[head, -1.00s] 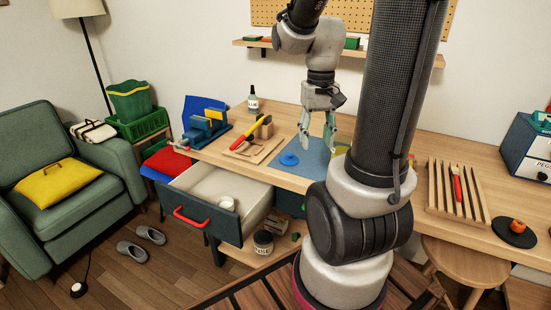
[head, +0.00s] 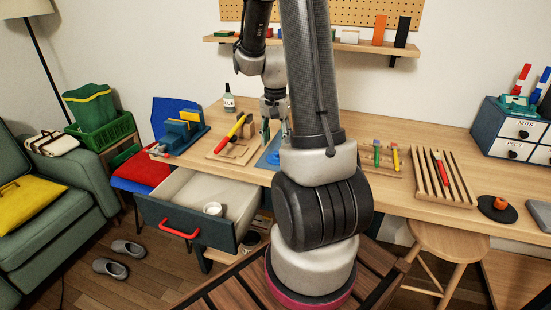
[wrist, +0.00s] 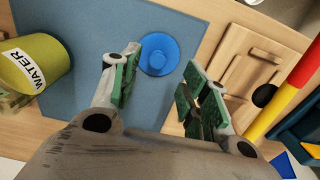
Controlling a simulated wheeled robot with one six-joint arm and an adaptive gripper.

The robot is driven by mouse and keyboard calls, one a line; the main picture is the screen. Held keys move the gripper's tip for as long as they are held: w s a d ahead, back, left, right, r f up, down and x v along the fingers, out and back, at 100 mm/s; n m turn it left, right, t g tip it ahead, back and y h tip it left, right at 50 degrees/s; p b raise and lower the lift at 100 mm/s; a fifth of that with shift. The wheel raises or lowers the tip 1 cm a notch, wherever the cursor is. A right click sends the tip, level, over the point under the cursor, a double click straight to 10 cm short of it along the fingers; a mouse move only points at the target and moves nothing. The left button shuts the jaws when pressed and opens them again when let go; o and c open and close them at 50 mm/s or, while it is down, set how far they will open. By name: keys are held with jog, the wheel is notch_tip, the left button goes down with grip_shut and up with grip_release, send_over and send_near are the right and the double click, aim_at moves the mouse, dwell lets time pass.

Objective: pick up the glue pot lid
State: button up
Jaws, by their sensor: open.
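The lid, a round blue disc with a raised knob (wrist: 158,54), lies flat on a blue mat (wrist: 75,125) on the desk. I take it for the glue pot lid. In the head view, part of the mat (head: 262,163) shows, and my arm hides much of the lid. My gripper (wrist: 164,80) is open and empty. In the wrist view the lid lies beyond the fingertips, roughly between them and apart from both. In the head view my gripper (head: 275,138) is over the mat, partly hidden by my arm.
A yellow-green WATER pot (wrist: 30,62) stands left of the lid in the wrist view. A wooden board (wrist: 245,65) and a red-and-yellow tool (wrist: 290,90) are at right. A GLUE bottle (head: 229,104) stands at the back. An open drawer (head: 190,225) juts out in front.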

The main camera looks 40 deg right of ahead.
aim_at(276, 152)
notch_tip(276, 152, down, 5)
jog(key=shift+s+r, duration=0.1)
jog(key=shift+s, duration=0.05)
jog(key=c, duration=0.8)
